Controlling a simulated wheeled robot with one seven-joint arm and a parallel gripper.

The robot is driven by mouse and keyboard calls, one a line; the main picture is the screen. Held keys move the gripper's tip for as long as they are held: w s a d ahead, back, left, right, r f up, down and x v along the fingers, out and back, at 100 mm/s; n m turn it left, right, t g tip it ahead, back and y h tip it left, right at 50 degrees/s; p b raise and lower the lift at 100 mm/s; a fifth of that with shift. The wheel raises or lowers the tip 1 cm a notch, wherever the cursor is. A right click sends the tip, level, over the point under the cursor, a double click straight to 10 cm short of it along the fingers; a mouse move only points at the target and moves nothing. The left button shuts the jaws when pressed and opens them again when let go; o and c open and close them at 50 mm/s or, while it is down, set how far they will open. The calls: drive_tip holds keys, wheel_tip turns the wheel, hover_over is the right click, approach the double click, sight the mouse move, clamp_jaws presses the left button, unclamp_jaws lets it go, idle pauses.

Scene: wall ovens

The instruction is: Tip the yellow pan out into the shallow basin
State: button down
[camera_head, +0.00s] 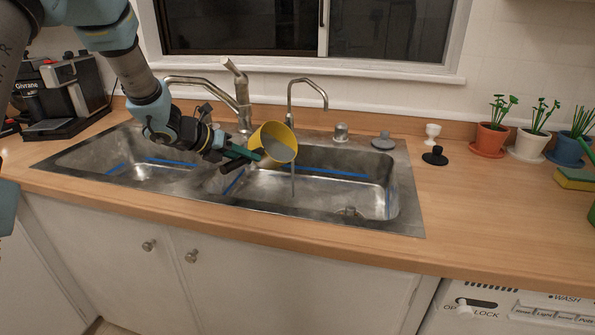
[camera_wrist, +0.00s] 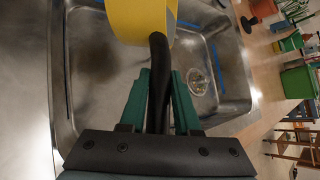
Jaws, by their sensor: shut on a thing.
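The yellow pan (camera_head: 266,136) is tilted on its side above the right sink basin (camera_head: 385,192), its mouth facing right and down. A thin grey stream (camera_head: 292,182) falls from its lower lip into that basin. My gripper (camera_head: 248,155) is shut on the pan's dark handle, from the left. In the wrist view, the green fingers of my gripper (camera_wrist: 157,95) close around the black handle (camera_wrist: 158,65), and the yellow pan (camera_wrist: 140,18) is cut off at the top. The left sink basin (camera_head: 135,165) lies under my arm. I cannot tell which basin is shallower.
A large faucet (camera_head: 240,90) and a thin curved tap (camera_head: 308,82) stand behind the basins, close to the pan. A coffee machine (camera_head: 72,92) is at left. Potted plants (camera_head: 490,138) and a sponge (camera_head: 574,179) are at right. The right front counter is clear.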

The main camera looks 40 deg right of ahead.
drive_tip(key=shift+s+d+r+m+t+b, duration=0.15)
drive_tip(key=shift+s+r+m+t+b, duration=0.3)
drive_tip(key=shift+t+b, duration=0.7)
idle(0.6)
drive_tip(key=shift+s+r+m+t+y+b, duration=0.1)
drive_tip(key=shift+s+m+t+y+b, duration=0.45)
drive_tip(key=shift+b, duration=1.3)
